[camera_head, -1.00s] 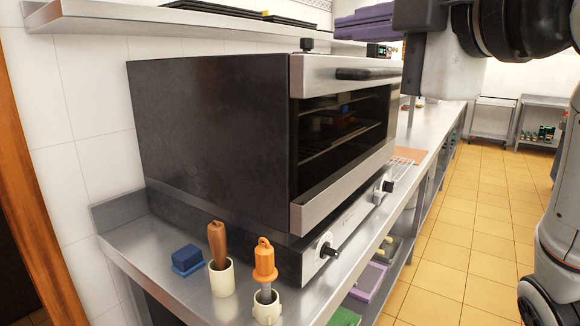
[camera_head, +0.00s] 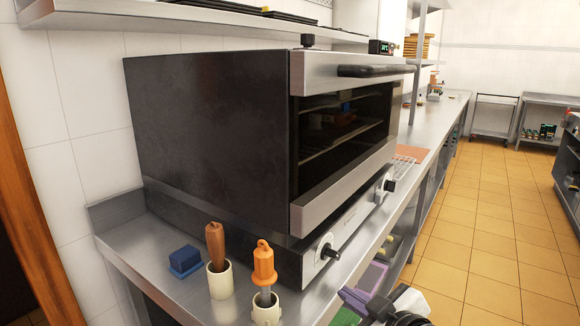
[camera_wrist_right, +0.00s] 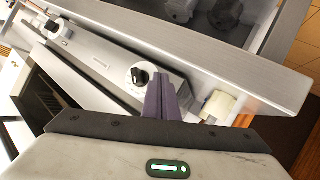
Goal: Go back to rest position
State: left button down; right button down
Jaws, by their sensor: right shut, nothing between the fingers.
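My right gripper (camera_head: 352,298) is low at the bottom right of the head view, in front of the counter's front edge. In the right wrist view its purple fingers (camera_wrist_right: 163,98) are together with nothing between them. My left gripper is not in view. The black and steel oven (camera_head: 215,130) stands on the steel counter (camera_head: 190,290), with its door closed. Its front panel with a knob (camera_wrist_right: 138,75) shows ahead of the fingers in the wrist view.
A brown-handled tool (camera_head: 216,243) and an orange-handled tool (camera_head: 264,262) stand in cream cups, left of the right gripper. A blue block (camera_head: 185,260) lies behind them. The tiled floor (camera_head: 470,240) at right is clear.

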jog(key=s+d+f+m+g+h, duration=0.1)
jog(key=s+f+m, duration=0.1)
jog(key=s+f, duration=0.55)
jog(key=s+d+f+m+g, duration=0.15)
jog(key=s+f, duration=0.25)
jog(key=f, duration=0.7)
jog(key=s+d+f+m, duration=0.1)
jog(key=s+f+m, duration=0.1)
jog(key=s+f, duration=0.3)
jog(key=s+d+f+m+g+h, duration=0.1)
jog(key=s+f, duration=0.5)
jog(key=s, duration=0.6)
jog(key=shift+d+m, duration=0.25)
jog(key=shift+m, duration=0.1)
jog(key=shift+g, duration=0.25)
